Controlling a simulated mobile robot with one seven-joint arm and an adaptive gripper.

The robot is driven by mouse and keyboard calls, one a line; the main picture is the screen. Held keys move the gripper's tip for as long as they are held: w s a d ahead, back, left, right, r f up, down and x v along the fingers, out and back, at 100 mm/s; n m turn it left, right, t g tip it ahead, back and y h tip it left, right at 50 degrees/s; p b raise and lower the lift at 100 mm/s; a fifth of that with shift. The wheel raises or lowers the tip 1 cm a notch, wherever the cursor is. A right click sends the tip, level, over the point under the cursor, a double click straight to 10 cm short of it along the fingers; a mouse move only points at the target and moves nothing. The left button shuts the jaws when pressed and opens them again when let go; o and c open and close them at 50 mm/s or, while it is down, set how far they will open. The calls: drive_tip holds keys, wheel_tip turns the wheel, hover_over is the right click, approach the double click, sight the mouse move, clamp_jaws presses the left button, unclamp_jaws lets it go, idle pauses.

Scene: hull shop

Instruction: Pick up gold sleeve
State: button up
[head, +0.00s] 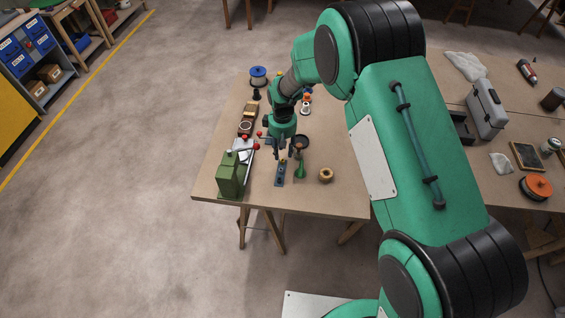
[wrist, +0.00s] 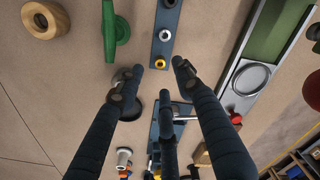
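A small gold sleeve (wrist: 160,62) sits at the near end of a narrow blue plate (wrist: 167,12) in the wrist view. A silver ring (wrist: 165,34) is on the same plate, just beyond the sleeve. The plate also shows on the table in the head view (head: 280,175). My gripper (wrist: 159,76) has three dark fingers, spread apart with nothing between them. In the wrist picture the gold sleeve appears just beyond the fingertips, between the left and right ones. In the head view my gripper (head: 282,149) is above the table, and the sleeve is too small to make out clearly.
A green handled tool (head: 300,167) and a tan ring (head: 326,175) lie right of the plate. A green press-like device (head: 231,174) with red knobs stands left of it. Spools and small parts crowd the table (head: 345,203) behind my gripper; its front right is clear.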

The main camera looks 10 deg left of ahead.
sight(282, 160)
drive_tip(key=shift+f, duration=0.1)
drive_tip(key=shift+f+b, duration=0.6)
drive_tip(key=shift+f, duration=1.9)
clamp_jaws()
